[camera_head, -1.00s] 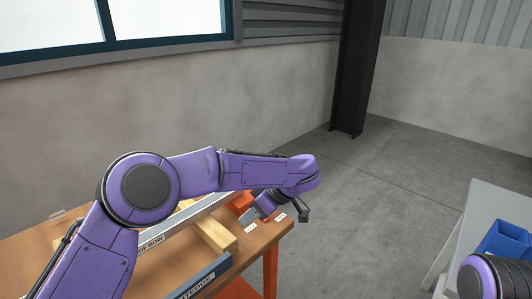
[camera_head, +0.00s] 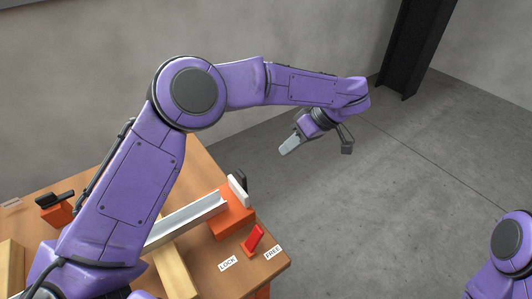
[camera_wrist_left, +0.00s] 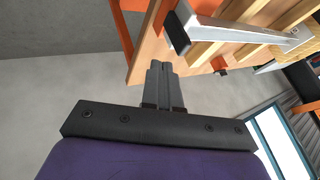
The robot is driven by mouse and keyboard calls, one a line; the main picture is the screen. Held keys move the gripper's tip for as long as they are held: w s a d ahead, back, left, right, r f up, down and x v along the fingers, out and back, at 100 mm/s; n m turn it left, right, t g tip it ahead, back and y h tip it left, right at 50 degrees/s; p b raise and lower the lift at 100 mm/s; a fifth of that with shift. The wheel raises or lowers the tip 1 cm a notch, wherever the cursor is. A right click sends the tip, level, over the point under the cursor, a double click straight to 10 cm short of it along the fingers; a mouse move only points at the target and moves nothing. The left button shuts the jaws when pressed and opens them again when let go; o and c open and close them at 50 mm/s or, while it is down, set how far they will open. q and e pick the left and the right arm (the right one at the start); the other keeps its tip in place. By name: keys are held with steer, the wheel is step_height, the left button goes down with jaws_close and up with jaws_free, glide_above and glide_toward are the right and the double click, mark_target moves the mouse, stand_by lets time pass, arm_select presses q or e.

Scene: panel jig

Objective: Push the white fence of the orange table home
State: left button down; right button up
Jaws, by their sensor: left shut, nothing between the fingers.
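The wooden-topped table (camera_head: 204,172) with orange parts stands at lower left in the head view. A whitish rail (camera_head: 188,222), apparently the white fence, lies across it, partly hidden behind my left arm. Its far end meets an orange block (camera_head: 231,222) carrying an upright white plate (camera_head: 238,190). The rail also shows in the wrist view (camera_wrist_left: 235,33). My left gripper (camera_head: 289,146) is shut and empty, beyond the table's far edge and apart from the rail. In the wrist view, its closed fingers (camera_wrist_left: 160,70) point toward the table edge. My right gripper is out of view.
A red lever (camera_head: 253,239) stands by LOCK (camera_head: 228,264) and FREE (camera_head: 273,252) labels at the table corner. A black clamp on an orange block (camera_head: 56,205) sits at left. Wooden bars (camera_head: 173,270) lie beside the rail. Bare floor is right of the table.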

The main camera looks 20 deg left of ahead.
arm_select(q)
steer(key=w+f, duration=0.1)
steer(key=p, duration=0.2)
glide_toward(240, 185)
steer(key=w+x, duration=0.1)
steer(key=x, duration=0.3)
steer(key=shift+w+d, duration=0.1)
steer(key=shift+w, duration=0.05)
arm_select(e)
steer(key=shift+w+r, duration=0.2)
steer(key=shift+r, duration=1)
arm_select(q)
steer(key=shift+w+f, duration=0.1)
